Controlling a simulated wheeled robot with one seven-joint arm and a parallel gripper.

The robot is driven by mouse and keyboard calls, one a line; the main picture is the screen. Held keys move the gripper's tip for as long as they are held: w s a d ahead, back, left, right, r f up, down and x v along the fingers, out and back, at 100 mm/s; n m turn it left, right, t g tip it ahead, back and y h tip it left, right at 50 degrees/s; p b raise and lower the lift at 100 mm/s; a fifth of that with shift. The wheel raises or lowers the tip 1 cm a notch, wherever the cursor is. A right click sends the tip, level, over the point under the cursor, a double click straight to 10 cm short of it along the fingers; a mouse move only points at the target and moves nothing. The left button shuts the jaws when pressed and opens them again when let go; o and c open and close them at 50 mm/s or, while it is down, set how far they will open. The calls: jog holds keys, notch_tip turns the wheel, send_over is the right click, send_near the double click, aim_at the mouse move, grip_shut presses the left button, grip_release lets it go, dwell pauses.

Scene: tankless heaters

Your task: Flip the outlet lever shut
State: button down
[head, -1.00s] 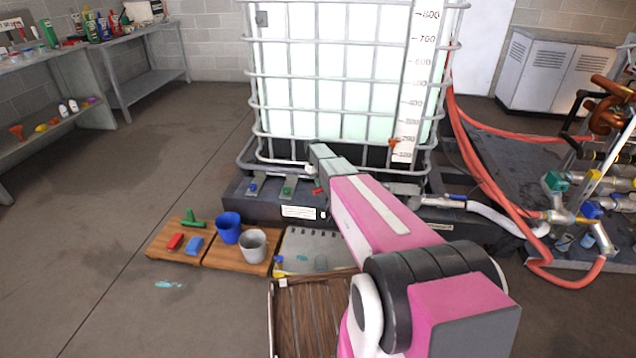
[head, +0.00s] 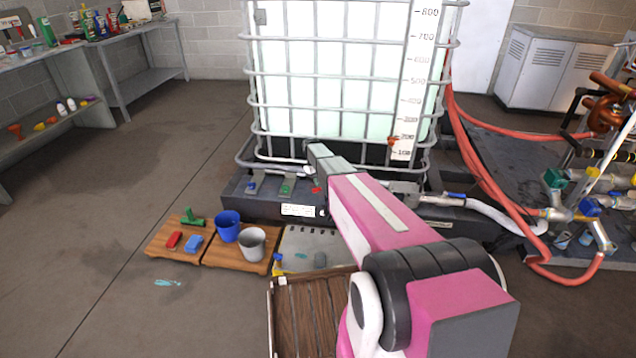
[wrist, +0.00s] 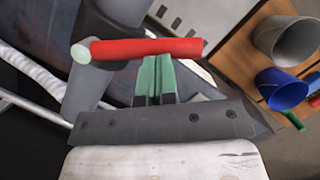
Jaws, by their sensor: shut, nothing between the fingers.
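A red lever handle (wrist: 150,47) lies almost level across the wrist view, its pale round end at the left beside a grey pipe body (wrist: 105,25). My gripper (wrist: 157,66) has its green fingers together, empty, with their tips right at the red handle's lower edge. I cannot tell whether they touch it. In the head view a small red piece (head: 316,190), probably this lever, shows at the tank's base beside my arm. My fingers are hidden there.
The caged tank (head: 330,85) stands on a dark base. Blue bucket (head: 228,233) and grey bucket (head: 252,245) stand on low wooden boards at the left. A slatted wooden crate (head: 305,310) is in front. Red hoses (head: 480,165) run at the right.

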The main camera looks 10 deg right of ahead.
jog(key=shift+s, duration=0.15)
jog(key=shift+s+d+n, duration=0.15)
jog(key=shift+s+n, duration=0.65)
jog(key=shift+n, duration=0.3)
jog(key=s+d+n, duration=0.1)
jog(key=n, duration=0.1)
jog(key=s+d+n+t+h, duration=0.1)
jog(key=n, duration=0.1)
jog(key=s+n, duration=0.1)
jog(key=n, duration=0.1)
jog(key=shift+s+d+t+h, duration=0.3)
jog(key=shift+s+d+t, duration=0.1)
jog(key=shift+s+d, duration=0.1)
jog(key=shift+d, duration=0.05)
